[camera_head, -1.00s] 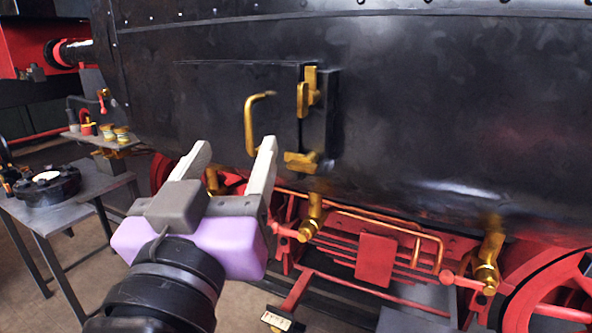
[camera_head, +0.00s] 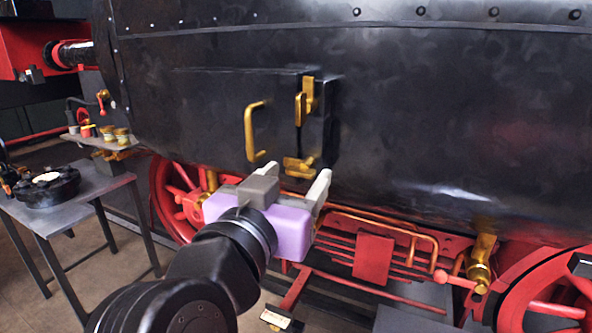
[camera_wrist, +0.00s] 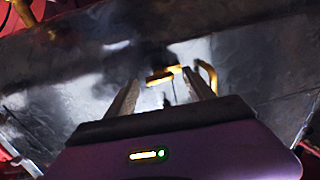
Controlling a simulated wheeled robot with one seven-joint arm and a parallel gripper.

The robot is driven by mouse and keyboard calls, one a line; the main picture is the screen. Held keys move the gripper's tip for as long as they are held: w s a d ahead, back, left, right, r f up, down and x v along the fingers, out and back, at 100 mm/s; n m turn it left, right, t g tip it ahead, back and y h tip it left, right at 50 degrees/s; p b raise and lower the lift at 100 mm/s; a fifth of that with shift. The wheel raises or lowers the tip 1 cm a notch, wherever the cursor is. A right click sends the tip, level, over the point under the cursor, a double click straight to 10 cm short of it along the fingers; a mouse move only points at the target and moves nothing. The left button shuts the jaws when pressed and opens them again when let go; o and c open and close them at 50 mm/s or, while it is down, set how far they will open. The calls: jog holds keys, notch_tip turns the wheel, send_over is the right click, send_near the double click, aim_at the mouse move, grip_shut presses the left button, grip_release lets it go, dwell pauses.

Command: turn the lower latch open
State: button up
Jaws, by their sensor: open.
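The lower latch (camera_head: 299,167) is a brass bar lying roughly level at the bottom right of the black door (camera_head: 220,110). In the wrist view the latch (camera_wrist: 163,75) shows between and beyond the fingertips. My gripper (camera_head: 296,170) is open and empty, just in front of and slightly below the latch, a finger to either side. Contact with the latch cannot be made out. The upper latch (camera_head: 305,98) is brass and stands upright above. The brass door handle (camera_head: 250,132) is left of both latches and shows in the wrist view (camera_wrist: 208,76). The door looks shut.
Below are red wheels (camera_head: 177,190), a copper pipe (camera_head: 385,226) and a brass valve (camera_head: 480,262). A grey table (camera_head: 110,183) with a dark flanged part (camera_head: 47,187) stands at the left. The black boiler side right of the latches is clear.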

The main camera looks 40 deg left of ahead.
jog(key=shift+w+a, duration=0.15)
jog(key=shift+w, duration=0.3)
jog(key=shift+c, duration=0.4)
grip_shut()
